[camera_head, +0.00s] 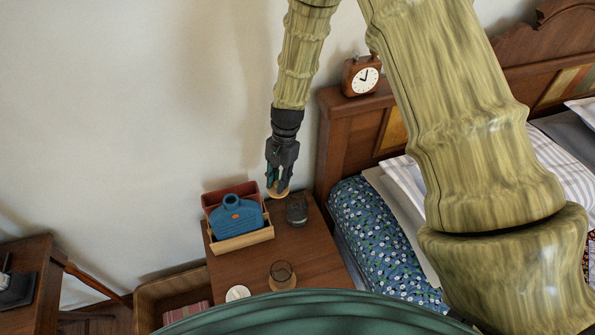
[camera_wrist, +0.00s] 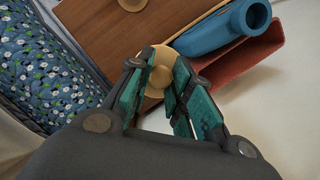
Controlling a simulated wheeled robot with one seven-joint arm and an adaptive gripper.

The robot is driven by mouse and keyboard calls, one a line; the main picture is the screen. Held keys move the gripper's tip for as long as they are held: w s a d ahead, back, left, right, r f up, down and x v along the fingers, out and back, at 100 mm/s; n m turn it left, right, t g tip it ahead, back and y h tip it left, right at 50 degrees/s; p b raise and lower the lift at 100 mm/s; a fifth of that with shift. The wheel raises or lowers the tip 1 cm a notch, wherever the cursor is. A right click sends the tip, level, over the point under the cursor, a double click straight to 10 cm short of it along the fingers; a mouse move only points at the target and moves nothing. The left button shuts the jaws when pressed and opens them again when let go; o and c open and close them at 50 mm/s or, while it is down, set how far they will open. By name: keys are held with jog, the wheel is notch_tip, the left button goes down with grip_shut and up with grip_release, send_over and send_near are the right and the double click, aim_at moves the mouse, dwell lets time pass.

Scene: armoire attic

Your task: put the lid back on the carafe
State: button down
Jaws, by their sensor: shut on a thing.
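My gripper (camera_head: 276,186) points down above the back of the wooden bedside table (camera_head: 235,268), its fingers closed around a round, light-wood lid. The lid (camera_wrist: 155,72) shows a pale disc and a rounded knob between the fingers in the wrist view; its edge also shows below the fingertips in the head view (camera_head: 281,195). An amber, open-topped glass vessel (camera_head: 282,275) stands near the table's front edge, apart from my gripper. It looks like the carafe, but I cannot tell for sure. Its rim shows at the wrist view's top edge (camera_wrist: 132,4).
A blue bottle-shaped object (camera_head: 235,216) sits in a red-and-wood holder (camera_head: 252,239) left of my gripper. A small dark object (camera_head: 297,209) stands to the right. A white round item (camera_head: 238,293) lies at the front. The bed (camera_head: 385,235) borders the table's right side.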

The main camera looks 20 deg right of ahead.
jog(key=w+d+f+m+t+h+b, duration=0.1)
jog(key=d+m+t+b, duration=0.15)
jog(key=m, duration=1.05)
jog(key=w+d+m+t+h+b, duration=0.1)
jog(key=w+d+m+t, duration=0.2)
jog(key=m, duration=1)
notch_tip(320, 180, down, 7)
jog(key=s+d+b, duration=0.1)
jog(key=b, duration=0.4)
jog(key=shift+s+r+b, duration=0.2)
jog(key=shift+s+b, duration=0.1)
jog(key=shift+f+g, duration=0.1)
jog(key=shift+g, duration=0.15)
dwell(1.4)
jog(key=c, duration=1.2)
grip_release()
jog(key=shift+o, duration=0.2)
